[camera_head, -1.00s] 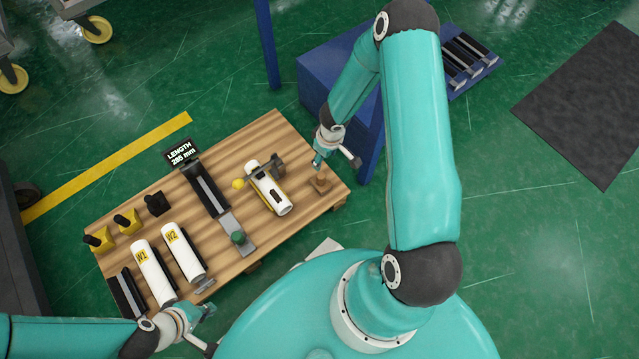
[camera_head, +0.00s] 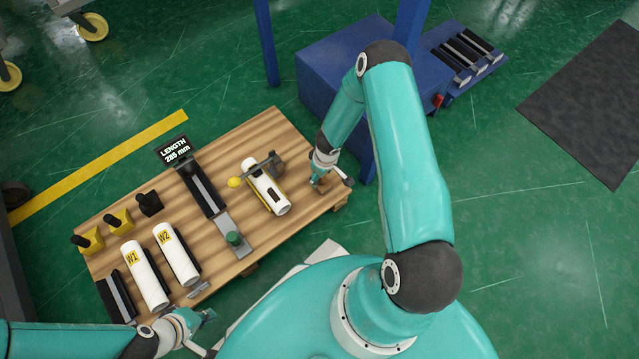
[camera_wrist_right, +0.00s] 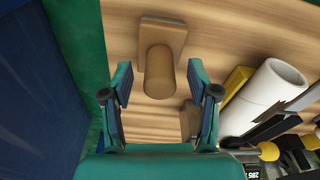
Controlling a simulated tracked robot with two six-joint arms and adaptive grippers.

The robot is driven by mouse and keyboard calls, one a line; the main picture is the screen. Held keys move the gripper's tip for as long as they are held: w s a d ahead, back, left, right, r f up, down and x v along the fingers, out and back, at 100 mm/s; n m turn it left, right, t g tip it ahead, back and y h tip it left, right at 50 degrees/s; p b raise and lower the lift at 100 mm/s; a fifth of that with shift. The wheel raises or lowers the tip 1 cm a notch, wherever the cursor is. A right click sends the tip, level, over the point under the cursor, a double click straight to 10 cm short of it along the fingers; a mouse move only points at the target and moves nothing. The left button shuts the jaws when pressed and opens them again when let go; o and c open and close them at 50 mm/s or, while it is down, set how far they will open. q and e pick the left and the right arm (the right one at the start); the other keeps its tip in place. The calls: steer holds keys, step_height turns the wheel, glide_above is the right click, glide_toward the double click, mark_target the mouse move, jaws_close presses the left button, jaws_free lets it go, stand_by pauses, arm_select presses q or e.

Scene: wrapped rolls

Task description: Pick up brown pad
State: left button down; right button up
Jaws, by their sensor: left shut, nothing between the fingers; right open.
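The brown pad (camera_wrist_right: 160,72) has a rounded handle on a rectangular base. It stands near the right end of the wooden table (camera_head: 215,190). In the right wrist view its handle lies between the two fingers of my open right gripper (camera_wrist_right: 160,88), with gaps on both sides. In the head view my right gripper (camera_head: 319,179) is over the pad and hides most of it. I cannot tell how far above it the fingertips are. My left gripper (camera_head: 207,316) is shut and empty, low at the table's front edge, away from the pad.
A white roll in a holder (camera_head: 266,186) stands left of the pad. Rolls W1 (camera_head: 146,274) and W2 (camera_head: 176,255), a length gauge (camera_head: 203,190) and yellow-and-black blocks (camera_head: 118,220) are further left. A blue cabinet (camera_head: 335,75) stands behind my right arm.

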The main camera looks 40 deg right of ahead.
steer(key=shift+w+f, duration=0.15)
steer(key=shift+f, duration=0.75)
jaws_close()
steer(key=shift+r, duration=0.1)
step_height(320, 180, up, 20)
steer(key=p, duration=0.8)
steer(key=shift+p, duration=0.35)
